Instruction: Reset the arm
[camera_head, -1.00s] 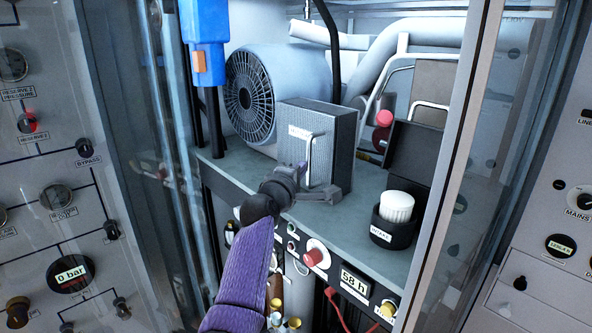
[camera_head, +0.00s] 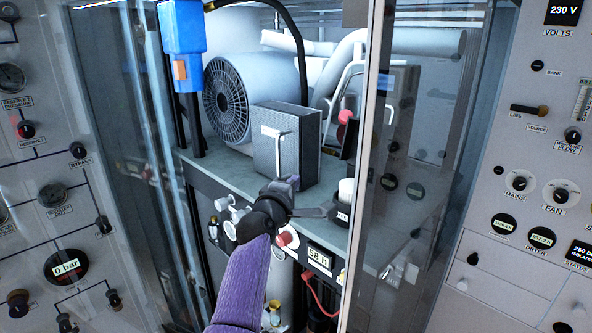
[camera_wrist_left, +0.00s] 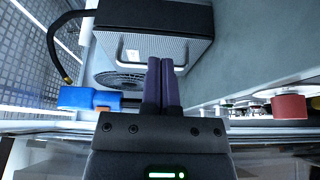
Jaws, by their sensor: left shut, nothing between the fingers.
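My left gripper (camera_head: 288,187) reaches into the open cabinet bay from the front, its arm in a purple sleeve. In the left wrist view the gripper's (camera_wrist_left: 168,62) two dark purple fingers lie together with nothing between them. In front of the fingers is a grey box with a mesh face and a metal handle (camera_head: 280,143), standing on the shelf (camera_head: 225,168). The box also shows in the left wrist view (camera_wrist_left: 165,48). The head view does not settle whether the fingers touch it. My right gripper is not in view.
A finned motor (camera_head: 228,98) stands behind the box, and a blue unit (camera_head: 183,45) hangs at upper left. A glass door (camera_head: 405,190) covers the bay's right side. A red knob (camera_head: 289,237) and hour display (camera_head: 319,257) sit below the shelf edge. Control panels flank both sides.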

